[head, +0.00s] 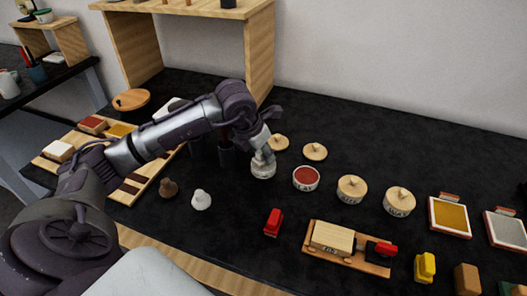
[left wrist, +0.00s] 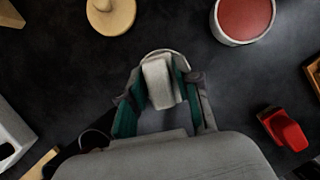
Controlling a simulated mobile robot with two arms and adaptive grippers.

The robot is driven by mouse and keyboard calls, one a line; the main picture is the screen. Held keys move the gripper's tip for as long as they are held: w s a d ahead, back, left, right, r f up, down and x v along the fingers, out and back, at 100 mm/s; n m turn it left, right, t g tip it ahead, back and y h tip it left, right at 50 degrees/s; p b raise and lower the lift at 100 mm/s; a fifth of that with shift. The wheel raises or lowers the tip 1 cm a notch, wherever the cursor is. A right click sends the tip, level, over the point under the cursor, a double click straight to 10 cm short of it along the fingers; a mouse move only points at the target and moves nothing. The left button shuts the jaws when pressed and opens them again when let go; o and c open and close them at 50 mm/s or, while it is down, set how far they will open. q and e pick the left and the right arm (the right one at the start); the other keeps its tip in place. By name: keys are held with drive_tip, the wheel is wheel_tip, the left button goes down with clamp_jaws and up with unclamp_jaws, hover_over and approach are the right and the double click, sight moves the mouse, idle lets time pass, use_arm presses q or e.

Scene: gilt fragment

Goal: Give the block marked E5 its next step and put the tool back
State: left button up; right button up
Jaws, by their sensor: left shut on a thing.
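My left gripper (head: 264,152) is over a white open jar (head: 262,172). It is shut on a pale, light-grey tool (left wrist: 160,84), held between its teal pads in the left wrist view. The jar's rim (left wrist: 166,52) shows just behind the tool; I cannot tell whether the tool touches what is in the jar. A pale wooden block (head: 332,236) sits on a wooden holder (head: 318,257) at the front; its dark mark is too small to read surely. A brown tool (head: 168,188) and a white tool (head: 201,200) stand nearby. My right gripper is not in view.
An open jar of red (head: 306,178) stands to the right, with two lidded jars (head: 351,189) beyond. Loose lids (head: 315,151) lie behind. A red object (head: 273,222) and a yellow one (head: 425,267) stand in front. A wooden rack with blocks (head: 130,190) lies left.

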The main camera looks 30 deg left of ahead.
use_arm(q)
drive_tip(key=shift+f+b, duration=0.4)
drive_tip(key=shift+f, duration=0.05)
idle(0.5)
drive_tip(key=shift+f, duration=0.1)
idle(1.4)
drive_tip(key=shift+r+p, duration=1.9)
drive_tip(key=shift+r, duration=1.75)
drive_tip(key=shift+f, duration=0.1)
